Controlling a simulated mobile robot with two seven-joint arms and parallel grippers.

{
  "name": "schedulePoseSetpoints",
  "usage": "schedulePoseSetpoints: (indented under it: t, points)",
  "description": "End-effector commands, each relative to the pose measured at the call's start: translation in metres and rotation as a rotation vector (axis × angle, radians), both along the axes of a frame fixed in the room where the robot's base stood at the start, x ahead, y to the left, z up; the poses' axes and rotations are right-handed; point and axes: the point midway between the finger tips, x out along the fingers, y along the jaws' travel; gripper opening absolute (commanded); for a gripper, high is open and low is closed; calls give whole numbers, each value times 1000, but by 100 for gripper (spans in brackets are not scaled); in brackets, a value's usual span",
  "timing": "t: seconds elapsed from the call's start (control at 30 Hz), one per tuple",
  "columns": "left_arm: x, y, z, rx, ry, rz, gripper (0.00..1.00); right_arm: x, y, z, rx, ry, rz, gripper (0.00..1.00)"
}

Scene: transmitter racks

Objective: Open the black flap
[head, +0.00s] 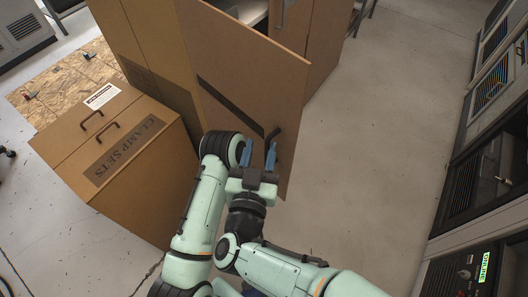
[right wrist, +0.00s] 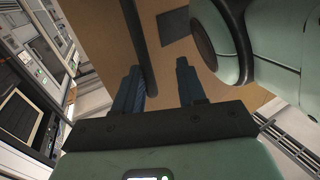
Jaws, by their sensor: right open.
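I see no flap that is black all over. My left gripper is not in view.
A brown box marked CLAMP SETS (head: 140,150) stands left of the door. Dark equipment racks (head: 480,150) line the right side. The grey floor (head: 385,120) between door and racks is clear. A wooden board (head: 65,88) lies at the upper left.

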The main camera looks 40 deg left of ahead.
Motion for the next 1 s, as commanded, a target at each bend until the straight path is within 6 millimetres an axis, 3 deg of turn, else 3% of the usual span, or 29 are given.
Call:
schedulePoseSetpoints:
  t: [0.37,0.47,0.8,1.0]
  points:
    - [0,0,0,0,0,-1,82,-4,-5,-2,-4,4,-5,38]
    - [0,0,0,0,0,-1,82,-15,-11,-2,-5,2,-4,38]
    - [0,0,0,0,0,-1,82,-83,-44,-1,-2,0,2,38]
    - [0,0,-1,-1,-2,-1,82,-109,-58,-1,-1,2,-1,38]
